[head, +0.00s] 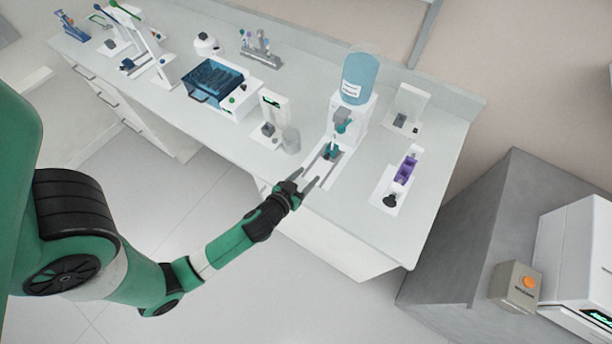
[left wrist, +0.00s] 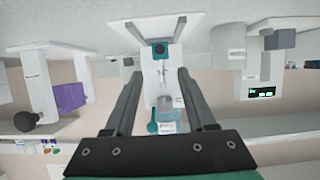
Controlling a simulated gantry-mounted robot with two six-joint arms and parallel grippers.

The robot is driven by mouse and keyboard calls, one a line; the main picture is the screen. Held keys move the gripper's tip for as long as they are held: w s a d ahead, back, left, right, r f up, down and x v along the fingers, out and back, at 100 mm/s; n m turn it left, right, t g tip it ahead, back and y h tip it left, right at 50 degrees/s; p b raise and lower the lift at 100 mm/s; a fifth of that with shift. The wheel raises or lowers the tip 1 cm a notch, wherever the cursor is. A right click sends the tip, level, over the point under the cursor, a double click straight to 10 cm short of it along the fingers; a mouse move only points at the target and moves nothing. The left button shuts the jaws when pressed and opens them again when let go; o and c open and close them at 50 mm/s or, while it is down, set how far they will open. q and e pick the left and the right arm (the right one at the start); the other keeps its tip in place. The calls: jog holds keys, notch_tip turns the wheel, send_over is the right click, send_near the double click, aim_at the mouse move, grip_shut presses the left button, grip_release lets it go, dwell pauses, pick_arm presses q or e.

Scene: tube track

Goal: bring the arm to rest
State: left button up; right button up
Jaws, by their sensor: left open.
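My left gripper (head: 309,185) is open and empty at the front edge of the bench, before the white tube track (head: 343,170). In the left wrist view its two dark fingers (left wrist: 159,85) are spread apart, with the track station between and beyond them. A small teal carriage (head: 331,152) sits on the track, under the dispenser with the blue bottle (head: 360,78). The carriage also shows in the left wrist view (left wrist: 160,49). The fingers appear apart from the carriage. My right gripper is in neither view.
The white bench (head: 425,190) carries a purple block on a stand (head: 405,170), a device with a green display (head: 273,108), a clear beaker (head: 291,141) and a blue-lidded bath (head: 214,80). A grey cabinet (head: 470,235) stands at the right. The floor before the bench is clear.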

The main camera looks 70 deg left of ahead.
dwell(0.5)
pick_arm(q)
jog(key=w+d+r+t, duration=0.35)
jog(key=w+r, duration=0.55)
jog(key=r, duration=0.5)
jog(key=w+d+r+t, duration=0.2)
jog(key=w+r+t, duration=0.2)
jog(key=w+r, duration=0.7)
jog(key=s+d+r+t+h, duration=0.1)
jog(key=d+r+t, duration=0.1)
jog(key=r, duration=0.6)
jog(key=s+d+r+t, duration=0.1)
jog(key=d+r, duration=0.1)
jog(key=r, duration=0.6)
jog(key=s+d+r+m+t+h, duration=0.2)
jog(key=s+d+r+h, duration=0.15)
jog(key=r, duration=0.45)
jog(key=s+d+r+m+t+h, duration=0.3)
jog(key=s+d+r, duration=0.15)
jog(key=r, duration=0.35)
jog(key=s+d+r+m+t+h, duration=0.2)
jog(key=s+d+r+h, duration=0.15)
jog(key=r, duration=0.45)
notch_tip(320, 180, up, 19)
jog(key=m+p, duration=0.1)
jog(key=p, duration=1.8)
jog(key=shift+w+a+g+y+p, duration=0.25)
jog(key=shift+g+y+p, duration=0.05)
jog(key=shift+g+y, duration=0.1)
